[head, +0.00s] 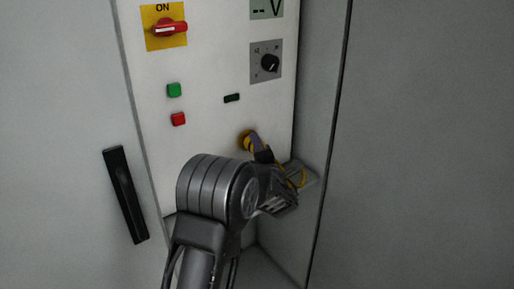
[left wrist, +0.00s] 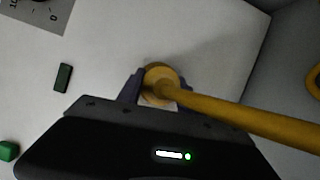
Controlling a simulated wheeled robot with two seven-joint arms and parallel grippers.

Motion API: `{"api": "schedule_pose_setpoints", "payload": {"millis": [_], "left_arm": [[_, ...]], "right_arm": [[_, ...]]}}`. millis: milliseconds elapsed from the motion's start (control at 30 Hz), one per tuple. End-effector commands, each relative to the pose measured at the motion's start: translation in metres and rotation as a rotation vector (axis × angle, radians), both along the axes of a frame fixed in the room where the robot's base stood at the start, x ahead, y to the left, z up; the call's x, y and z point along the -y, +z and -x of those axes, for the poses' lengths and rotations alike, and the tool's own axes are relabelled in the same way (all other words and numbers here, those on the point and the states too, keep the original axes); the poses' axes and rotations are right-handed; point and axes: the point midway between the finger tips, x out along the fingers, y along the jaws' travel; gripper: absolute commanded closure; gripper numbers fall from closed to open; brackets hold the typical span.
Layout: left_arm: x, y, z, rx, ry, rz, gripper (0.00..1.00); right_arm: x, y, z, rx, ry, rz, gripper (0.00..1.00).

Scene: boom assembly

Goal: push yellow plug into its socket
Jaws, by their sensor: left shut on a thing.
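The yellow plug (left wrist: 161,77) is between the two fingers of my left gripper (left wrist: 160,92), close to the white panel. Its thick yellow cable (left wrist: 240,117) runs off to the right in the left wrist view. In the head view the yellow round part (head: 246,140) shows at the panel's lower right, with the left gripper (head: 258,150) shut on the plug there. The socket is hidden behind the plug and fingers, so I cannot tell how deep the plug sits. My right gripper is not in view.
The white panel (head: 208,62) carries a red switch (head: 169,28) on a yellow plate, a green button (head: 174,90), a red button (head: 178,119), a dark slot (head: 232,98) and a black knob (head: 270,63). Cabinet walls close in on both sides. A black handle (head: 125,195) is at left.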

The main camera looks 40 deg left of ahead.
Motion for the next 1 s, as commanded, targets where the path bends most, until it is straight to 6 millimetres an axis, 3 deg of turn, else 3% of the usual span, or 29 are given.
{"api": "schedule_pose_setpoints", "payload": {"millis": [167,200,467,767,1000], "left_arm": [[-0.004,0.001,-0.001,0.001,0.001,-0.001,1.0],[-0.004,0.0,-0.001,0.001,0.0,-0.001,0.54],[-0.003,0.0,-0.001,0.001,0.0,-0.001,0.33],[-0.002,-0.001,0.0,-0.001,0.0,0.0,0.32],[0.015,-0.002,0.013,0.0,-0.002,0.001,0.32]], "right_arm": [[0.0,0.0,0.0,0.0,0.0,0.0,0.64],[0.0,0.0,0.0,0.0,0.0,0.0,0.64],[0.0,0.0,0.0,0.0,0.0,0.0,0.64],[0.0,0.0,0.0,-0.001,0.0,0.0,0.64],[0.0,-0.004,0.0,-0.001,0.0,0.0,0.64]]}}
